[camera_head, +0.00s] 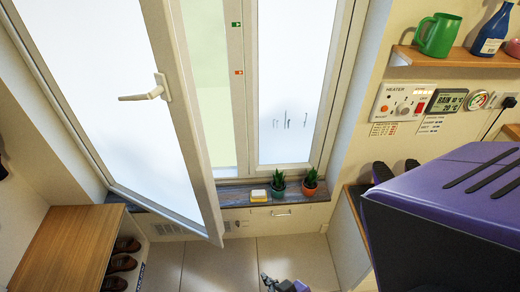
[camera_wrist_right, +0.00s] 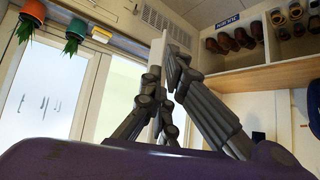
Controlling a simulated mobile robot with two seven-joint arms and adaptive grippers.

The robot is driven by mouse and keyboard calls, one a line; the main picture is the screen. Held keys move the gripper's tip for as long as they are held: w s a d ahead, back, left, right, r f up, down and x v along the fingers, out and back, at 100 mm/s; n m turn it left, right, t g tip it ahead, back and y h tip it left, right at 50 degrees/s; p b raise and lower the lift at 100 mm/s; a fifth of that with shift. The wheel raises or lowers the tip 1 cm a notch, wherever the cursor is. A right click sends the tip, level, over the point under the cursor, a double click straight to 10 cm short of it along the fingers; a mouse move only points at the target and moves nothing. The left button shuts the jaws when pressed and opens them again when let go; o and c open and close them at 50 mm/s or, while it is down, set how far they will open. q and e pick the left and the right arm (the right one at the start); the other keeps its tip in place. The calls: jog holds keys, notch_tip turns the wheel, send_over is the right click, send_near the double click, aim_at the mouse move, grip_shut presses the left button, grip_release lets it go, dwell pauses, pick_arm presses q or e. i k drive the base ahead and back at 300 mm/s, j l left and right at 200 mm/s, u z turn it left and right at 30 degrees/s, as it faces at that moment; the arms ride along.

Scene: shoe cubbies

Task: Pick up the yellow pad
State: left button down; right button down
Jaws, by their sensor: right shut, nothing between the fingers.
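The yellow pad (camera_head: 259,195) lies on the dark window sill, left of two small potted plants. Its top looks pale and its edge yellow. My right gripper (camera_wrist_right: 168,62) is shut and empty in the wrist view, its fingers pointing up the picture.
The potted plants (camera_head: 278,186) and (camera_head: 310,183) stand close right of the pad. An open window sash (camera_head: 188,120) swings inward over the sill's left part. A wooden shoe cubby (camera_head: 65,245) stands at lower left. A wall shelf (camera_head: 450,62) holds a green mug (camera_head: 438,36).

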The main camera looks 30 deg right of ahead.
aim_at(258, 196)
jog(key=z, duration=1)
